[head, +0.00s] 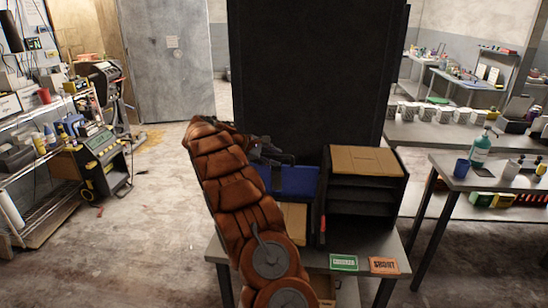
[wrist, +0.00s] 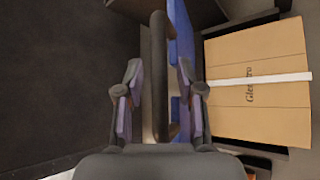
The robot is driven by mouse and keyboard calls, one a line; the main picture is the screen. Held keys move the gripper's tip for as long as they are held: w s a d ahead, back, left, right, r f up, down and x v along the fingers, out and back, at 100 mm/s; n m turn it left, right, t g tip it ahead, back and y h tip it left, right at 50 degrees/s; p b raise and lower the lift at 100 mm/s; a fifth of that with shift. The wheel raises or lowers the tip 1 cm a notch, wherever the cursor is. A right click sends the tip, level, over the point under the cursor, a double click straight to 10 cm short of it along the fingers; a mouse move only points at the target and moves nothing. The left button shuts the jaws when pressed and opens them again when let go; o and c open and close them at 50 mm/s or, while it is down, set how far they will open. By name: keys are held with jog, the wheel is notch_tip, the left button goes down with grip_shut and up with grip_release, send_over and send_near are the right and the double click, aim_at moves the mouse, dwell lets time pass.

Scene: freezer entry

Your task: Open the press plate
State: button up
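A blue plate (head: 290,182), most likely the press plate, stands on the bench left of a black shelf unit. It also shows in the wrist view as a blue strip (wrist: 181,45). A dark round bar (wrist: 158,75) runs beside the blue strip there; I cannot tell how they join. My gripper (head: 288,158) is at the top of the blue plate in the head view. In the wrist view its two fingers are apart, one on each side of the bar, with visible gaps. My arm hides part of the plate and the bench.
A black shelf unit (head: 362,198) with a cardboard box (head: 366,160) on top stands close to the right. A tall dark panel (head: 315,70) rises behind. Green (head: 343,262) and orange (head: 384,265) labels lie at the bench's front edge. Floor is free at left.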

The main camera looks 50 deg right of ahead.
dwell(0.3)
jog(key=v, duration=1.2)
dwell(0.3)
jog(key=s+a+r+m+t+y, duration=0.15)
jog(key=s+a+y, duration=0.25)
jog(key=s+a, duration=1.2)
jog(key=s+a+f+m+y, duration=0.1)
jog(key=s+a+f+y, duration=0.2)
jog(key=s+a, duration=0.9)
jog(key=s+a+f+m+t+y, duration=0.1)
jog(key=s+a+f+y, duration=0.2)
jog(key=s+a+f, duration=0.4)
jog(key=s+a, duration=0.6)
jog(key=a, duration=0.1)
jog(key=shift+f, duration=0.2)
